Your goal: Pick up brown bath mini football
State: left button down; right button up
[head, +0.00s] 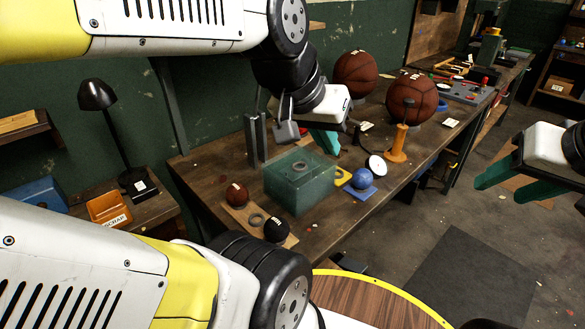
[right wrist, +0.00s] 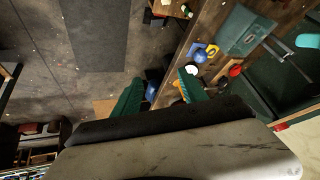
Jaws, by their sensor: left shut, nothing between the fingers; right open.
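A small brown ball (head: 237,193) with a pale label sits on a wooden board (head: 236,216) near the left end of the workbench. A small black ball (head: 277,230) sits on the same board, beside a grey ring. My left gripper (head: 326,143) is above the bench, behind and right of the teal box, with its teal fingers shut and empty; it is apart from the brown ball. My right gripper (head: 492,185) is open and empty over the floor at the right, far from the ball. Its two green fingers show in the right wrist view (right wrist: 162,88).
A translucent teal box (head: 300,180) stands right of the brown ball. A blue ball (head: 361,179) on a blue base and two large brown balls (head: 412,98) stand farther along the bench. A round wooden table (head: 375,300) with a yellow rim is in front.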

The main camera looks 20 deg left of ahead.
aim_at(236, 195)
jog(key=u, duration=1.55)
jog(key=i+j+z, duration=0.1)
jog(key=j+z, duration=0.4)
jog(key=j, duration=0.2)
